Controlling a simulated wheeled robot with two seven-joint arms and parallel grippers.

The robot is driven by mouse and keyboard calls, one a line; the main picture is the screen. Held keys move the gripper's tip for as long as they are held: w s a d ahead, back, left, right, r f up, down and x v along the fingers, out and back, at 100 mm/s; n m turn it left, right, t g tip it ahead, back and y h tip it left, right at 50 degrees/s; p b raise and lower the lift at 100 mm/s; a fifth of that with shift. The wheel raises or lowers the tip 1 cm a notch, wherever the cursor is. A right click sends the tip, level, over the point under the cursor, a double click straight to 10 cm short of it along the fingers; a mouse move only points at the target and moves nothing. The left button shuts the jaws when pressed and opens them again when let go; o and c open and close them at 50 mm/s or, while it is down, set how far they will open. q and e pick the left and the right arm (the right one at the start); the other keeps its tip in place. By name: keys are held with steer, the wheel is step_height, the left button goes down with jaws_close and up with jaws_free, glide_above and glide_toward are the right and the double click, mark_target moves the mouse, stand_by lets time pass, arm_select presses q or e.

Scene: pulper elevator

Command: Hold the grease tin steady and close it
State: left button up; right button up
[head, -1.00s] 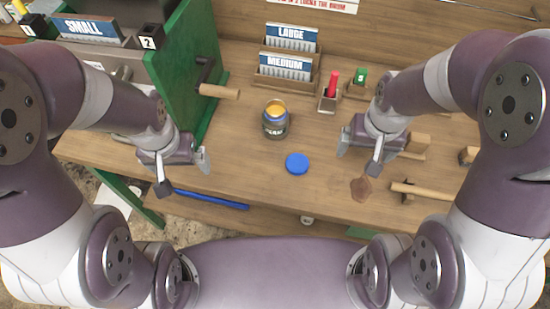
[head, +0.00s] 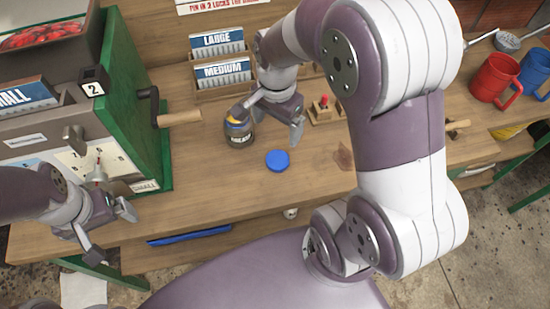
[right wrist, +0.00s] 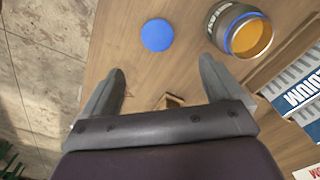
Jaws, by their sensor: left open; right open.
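The grease tin (head: 238,137) stands upright and open on the wooden bench, with yellow-amber grease showing inside. It also shows in the right wrist view (right wrist: 216,17). The round blue lid (head: 277,161) lies flat on the bench, in front and to the right of the tin; the right wrist view shows it too (right wrist: 157,35). My right gripper (head: 268,127) is open and empty, with one finger overlapping the tin's top in the head view; contact cannot be told. Its fingers (right wrist: 162,68) have neither tin nor lid between them. My left gripper (head: 112,232) is open and empty at the left, away from the tin.
A green-sided machine (head: 135,100) with a wooden-handled crank (head: 180,118) stands left of the tin. Card holders marked LARGE and MEDIUM (head: 222,72) stand behind it. A blue bar (head: 190,235) lies near the front edge. Red (head: 493,77) and blue mugs stand far right.

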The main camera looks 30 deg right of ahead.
glide_above(277, 160)
steer(key=f, duration=0.6)
steer(key=shift+w+d+f, duration=0.2)
steer(key=shift+f, duration=0.2)
steer(key=shift+a+f, duration=0.1)
steer(key=shift+f, duration=0.25)
steer(key=f, duration=0.5)
steer(key=shift+s+f, duration=0.1)
steer(key=shift+s, duration=0.1)
steer(key=c, duration=1.1)
